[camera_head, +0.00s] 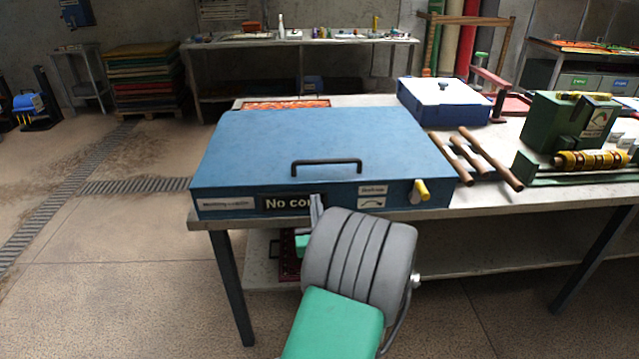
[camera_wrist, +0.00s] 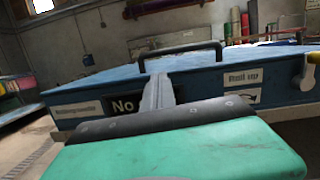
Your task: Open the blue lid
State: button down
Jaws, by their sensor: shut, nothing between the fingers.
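The blue lid (camera_head: 310,139) is a wide flat cover on a blue box on the workbench, and it lies closed. A black bar handle (camera_head: 326,165) sits on it near the front edge; it also shows in the wrist view (camera_wrist: 182,50). A yellow-handled latch (camera_head: 421,190) is on the right of the front face, by a label with a curved arrow. My gripper (camera_head: 316,203) is shut and empty in front of the box's front face, below the handle. In the wrist view its fingers (camera_wrist: 158,92) partly cover the dark "No co..." sign.
Wooden-handled tools (camera_head: 490,158) lie right of the box. A blue and white case (camera_head: 443,101) stands behind them, and a green machine (camera_head: 568,120) stands farther right. The workbench edge (camera_head: 500,206) runs under the box front.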

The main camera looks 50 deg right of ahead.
aim_at(320, 182)
jog(key=shift+m+g+h, duration=0.3)
jog(key=shift+m+g, duration=0.1)
jog(key=shift+m, duration=0.2)
jog(key=p+x, duration=0.2)
jog(key=x, duration=0.1)
jog(key=p+x, duration=0.1)
jog(key=x, duration=0.2)
jog(key=s+d+p+x, duration=0.1)
jog(key=p+x, duration=0.1)
jog(key=x, duration=0.1)
jog(key=shift+r+p, duration=0.2)
jog(key=shift+p, duration=0.1)
jog(key=shift+w+d+f, duration=0.1)
jog(key=shift+w+d, duration=0.1)
jog(key=shift+d, duration=0.1)
